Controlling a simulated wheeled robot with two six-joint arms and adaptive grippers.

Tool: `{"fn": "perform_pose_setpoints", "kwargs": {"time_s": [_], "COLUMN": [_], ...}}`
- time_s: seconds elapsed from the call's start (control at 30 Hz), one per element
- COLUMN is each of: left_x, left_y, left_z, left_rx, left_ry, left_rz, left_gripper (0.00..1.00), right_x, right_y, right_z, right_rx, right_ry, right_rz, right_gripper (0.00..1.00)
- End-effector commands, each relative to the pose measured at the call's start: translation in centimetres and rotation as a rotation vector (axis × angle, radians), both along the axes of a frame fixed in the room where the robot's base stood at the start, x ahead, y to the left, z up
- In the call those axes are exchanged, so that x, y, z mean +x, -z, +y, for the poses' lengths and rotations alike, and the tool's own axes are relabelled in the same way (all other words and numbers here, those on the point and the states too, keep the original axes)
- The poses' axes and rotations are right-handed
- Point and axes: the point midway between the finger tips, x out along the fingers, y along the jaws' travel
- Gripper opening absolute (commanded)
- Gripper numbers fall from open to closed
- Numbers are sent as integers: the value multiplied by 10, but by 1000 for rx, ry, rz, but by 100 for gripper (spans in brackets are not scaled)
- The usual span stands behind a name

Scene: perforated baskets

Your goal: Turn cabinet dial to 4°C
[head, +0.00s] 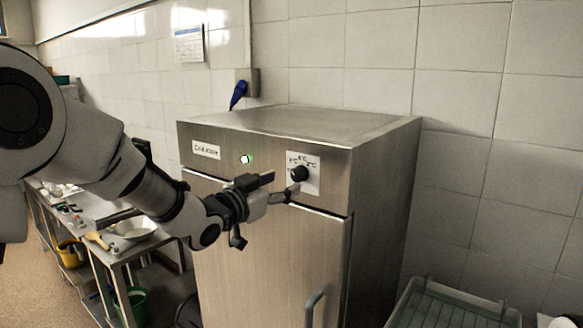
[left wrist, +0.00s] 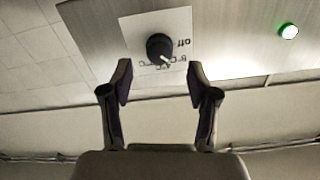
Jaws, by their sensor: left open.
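A black round dial (head: 299,173) sits on a white label plate (head: 313,184) on the upper front panel of a steel cabinet (head: 385,200). The dial (left wrist: 160,47) also shows in the left wrist view, with a pale pointer mark and printed text, including "off", that appears upside down. The smaller temperature marks are too blurred to read surely. My left gripper (head: 280,187) is open in front of the panel, close to the dial. In the left wrist view its two fingers (left wrist: 158,85) stand apart, with the dial ahead between and beyond the tips. My right gripper is not in view.
A lit green indicator (head: 246,159) and a paper label (head: 206,150) are left of the dial. A blue plug (head: 238,94) is on the wall behind. The cabinet door handle (head: 314,308) is below. A grey basket (head: 455,303) stands at lower right.

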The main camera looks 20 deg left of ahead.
Motion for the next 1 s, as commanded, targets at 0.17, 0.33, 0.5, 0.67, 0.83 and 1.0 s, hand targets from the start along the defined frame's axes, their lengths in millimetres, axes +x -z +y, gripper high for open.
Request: {"fn": "perform_pose_setpoints", "kwargs": {"time_s": [0.17,0.33,0.5,0.67,0.83,1.0], "left_x": [32,42,42,42,42,42], "left_y": [-5,-1,0,0,0,1], "left_z": [-11,-16,-16,-16,-16,-15], "left_rx": [0,-1,-2,-2,-2,12], "left_ry": [0,1,0,0,0,-1], "left_rz": [1,2,2,2,2,-5], "left_gripper": [60,60,60,7,0,0], "right_x": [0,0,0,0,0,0], "right_y": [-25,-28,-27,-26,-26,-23], "right_z": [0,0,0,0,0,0], "right_rx": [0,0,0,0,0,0], "right_ry": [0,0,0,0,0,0], "right_rz": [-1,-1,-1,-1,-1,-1], "right_gripper": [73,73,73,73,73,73]}}
